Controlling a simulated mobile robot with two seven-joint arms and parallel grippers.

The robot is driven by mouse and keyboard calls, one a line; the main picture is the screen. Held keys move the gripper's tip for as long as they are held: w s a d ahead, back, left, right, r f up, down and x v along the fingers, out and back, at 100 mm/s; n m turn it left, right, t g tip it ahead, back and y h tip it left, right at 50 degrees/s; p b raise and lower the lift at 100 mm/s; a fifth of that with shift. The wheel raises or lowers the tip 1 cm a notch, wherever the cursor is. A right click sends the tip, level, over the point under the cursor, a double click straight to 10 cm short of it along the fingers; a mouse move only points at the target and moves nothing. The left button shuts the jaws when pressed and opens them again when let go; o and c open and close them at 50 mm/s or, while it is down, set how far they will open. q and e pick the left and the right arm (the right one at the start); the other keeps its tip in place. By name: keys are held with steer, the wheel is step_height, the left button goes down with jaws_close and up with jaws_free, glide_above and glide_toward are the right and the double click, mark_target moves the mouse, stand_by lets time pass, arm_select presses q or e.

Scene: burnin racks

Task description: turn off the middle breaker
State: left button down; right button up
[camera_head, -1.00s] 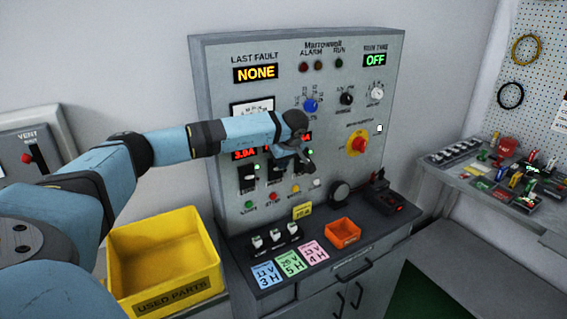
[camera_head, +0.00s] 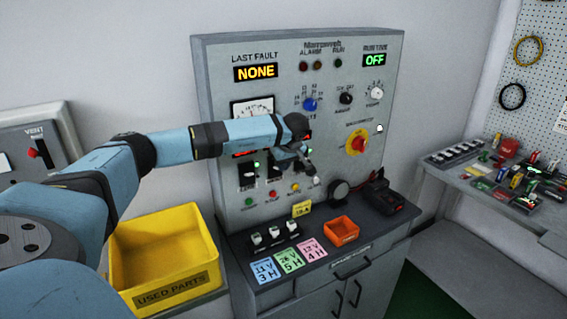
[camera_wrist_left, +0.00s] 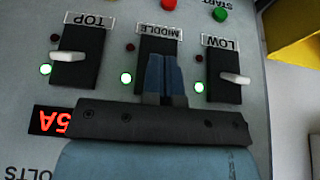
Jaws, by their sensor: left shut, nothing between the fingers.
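The middle breaker (camera_wrist_left: 159,44) is a black switch block labelled MIDDLE on the grey panel, between the TOP breaker (camera_wrist_left: 77,54) and the LOW breaker (camera_wrist_left: 222,72) in the left wrist view. My left gripper (camera_wrist_left: 164,58) is shut, its blue fingers over the middle breaker and hiding its lever. I cannot tell whether they touch it. Green lamps glow beside all three breakers, including the middle one (camera_wrist_left: 125,78). In the head view my left gripper (camera_head: 305,161) is in front of the panel and covers part of the breaker row. My right gripper is not in view.
The grey panel (camera_head: 222,110) also carries knobs, a red emergency button (camera_head: 357,142) and coloured buttons below the breakers. A ledge beneath holds an orange bin (camera_head: 342,231) and labelled cards. A yellow bin (camera_head: 165,255) stands at left, and a cluttered bench at right.

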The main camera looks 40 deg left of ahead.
arm_select(q)
steer(key=shift+s+d+f, duration=0.1)
steer(key=shift+d+f, duration=0.2)
steer(key=shift+f, duration=0.55)
steer(key=shift+r+p, duration=0.55)
steer(key=shift+r, duration=0.3)
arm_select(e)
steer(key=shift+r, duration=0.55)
arm_select(q)
steer(key=shift+d, duration=0.1)
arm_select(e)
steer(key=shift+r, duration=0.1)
